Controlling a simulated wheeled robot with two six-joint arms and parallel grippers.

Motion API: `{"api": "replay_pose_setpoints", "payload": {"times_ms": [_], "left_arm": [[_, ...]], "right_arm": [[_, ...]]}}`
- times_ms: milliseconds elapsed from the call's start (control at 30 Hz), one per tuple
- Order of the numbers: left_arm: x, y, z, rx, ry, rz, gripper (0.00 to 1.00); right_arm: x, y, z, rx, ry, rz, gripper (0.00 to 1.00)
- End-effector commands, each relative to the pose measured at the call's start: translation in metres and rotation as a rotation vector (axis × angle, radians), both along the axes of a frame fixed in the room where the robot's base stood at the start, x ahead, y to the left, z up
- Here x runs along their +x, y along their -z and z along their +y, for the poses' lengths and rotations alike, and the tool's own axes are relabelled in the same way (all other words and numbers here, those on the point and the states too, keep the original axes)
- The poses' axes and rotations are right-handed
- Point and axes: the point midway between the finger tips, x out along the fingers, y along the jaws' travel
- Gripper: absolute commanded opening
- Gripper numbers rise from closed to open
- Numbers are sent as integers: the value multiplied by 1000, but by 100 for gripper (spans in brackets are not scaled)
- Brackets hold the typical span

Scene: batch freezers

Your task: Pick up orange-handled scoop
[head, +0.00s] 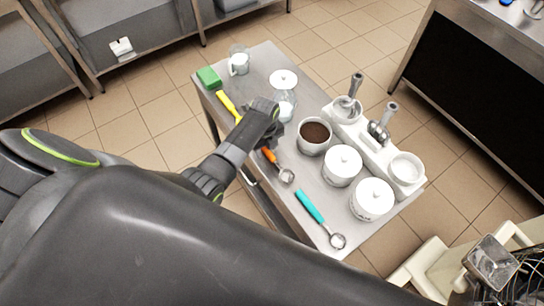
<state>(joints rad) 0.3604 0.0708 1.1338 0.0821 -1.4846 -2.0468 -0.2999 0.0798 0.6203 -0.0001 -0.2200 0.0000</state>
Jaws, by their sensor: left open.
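The orange-handled scoop (270,156) lies on the steel table (318,178). Its round metal bowl points to the lower right, and the far end of its handle is hidden behind my left gripper. My left gripper (272,131) is over the table, right by the handle end of this scoop. Its jaws are open, but the fingertips are partly hidden by its own dark body. I cannot tell whether it touches the handle. My right gripper does not show.
A teal-handled scoop (310,206) lies nearer the front. A cocoa-brown filled bowl (314,136), white lidded jars (342,165) and a white holder (375,152) stand to the right. Glass containers (284,104) stand behind.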

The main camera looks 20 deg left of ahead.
Motion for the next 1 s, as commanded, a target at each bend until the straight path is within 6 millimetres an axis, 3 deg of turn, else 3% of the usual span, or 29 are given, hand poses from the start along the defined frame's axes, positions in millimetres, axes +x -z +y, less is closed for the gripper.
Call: {"api": "replay_pose_setpoints", "payload": {"times_ms": [200, 533, 833, 1000], "left_arm": [[0, 0, 0, -1, 0, -1, 43], [0, 0, 0, -1, 0, -1, 0], [1, -3, 0, 0, 0, -2, 0], [1, -20, 0, 0, 0, -4, 0]], "right_arm": [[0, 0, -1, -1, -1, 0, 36], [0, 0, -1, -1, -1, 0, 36], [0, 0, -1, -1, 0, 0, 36], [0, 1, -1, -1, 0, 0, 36]]}}
